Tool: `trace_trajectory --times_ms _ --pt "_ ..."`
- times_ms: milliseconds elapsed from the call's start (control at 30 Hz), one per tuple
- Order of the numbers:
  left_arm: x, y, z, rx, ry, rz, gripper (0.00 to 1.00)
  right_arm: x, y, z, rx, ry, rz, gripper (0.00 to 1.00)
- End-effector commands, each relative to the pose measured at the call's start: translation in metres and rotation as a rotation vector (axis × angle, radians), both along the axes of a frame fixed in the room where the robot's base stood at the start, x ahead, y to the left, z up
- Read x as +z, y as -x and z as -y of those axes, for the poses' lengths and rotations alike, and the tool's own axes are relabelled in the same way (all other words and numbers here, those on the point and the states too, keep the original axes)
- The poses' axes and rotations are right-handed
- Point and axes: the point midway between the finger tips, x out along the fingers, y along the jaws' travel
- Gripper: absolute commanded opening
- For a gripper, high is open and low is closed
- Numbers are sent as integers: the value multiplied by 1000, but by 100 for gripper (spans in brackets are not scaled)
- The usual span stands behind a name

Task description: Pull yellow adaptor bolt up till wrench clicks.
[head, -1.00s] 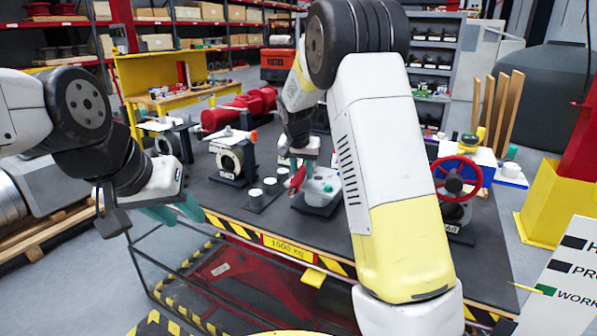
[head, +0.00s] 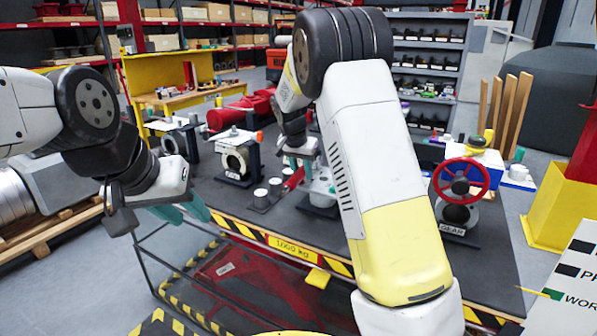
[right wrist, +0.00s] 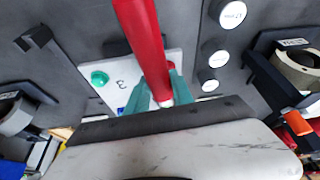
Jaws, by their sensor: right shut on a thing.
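My right gripper (right wrist: 155,95) is shut on a red bar (right wrist: 140,40), which looks like the wrench handle. The bar's rounded end sits between the teal fingers in the right wrist view. In the head view the red bar (head: 294,178) shows just below this gripper (head: 303,160), over the table. Below it is a white plate (right wrist: 104,72) marked 3, with a green knob. My left gripper (head: 182,211) hangs empty off the table's near left edge, with its teal fingers apart. I cannot make out a yellow adaptor bolt; my right forearm hides part of the table.
Short white-topped cylinders (head: 261,193) stand left of the right gripper. A valve block (head: 238,161) is further left. A red handwheel valve (head: 459,185) stands at the right. The table's front edge (head: 284,247) has hazard stripes.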

Motion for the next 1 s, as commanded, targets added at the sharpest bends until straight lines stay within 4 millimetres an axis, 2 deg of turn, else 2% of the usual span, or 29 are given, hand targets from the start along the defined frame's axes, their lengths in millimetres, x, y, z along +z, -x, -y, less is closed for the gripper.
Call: trace_trajectory --times_ms 500,1000 --pt "0 0 0 0 0 0 36 2 -10 -14 -124 2 6 0" --pt "0 0 0 0 0 0 36 2 -12 -16 -147 0 6 0"
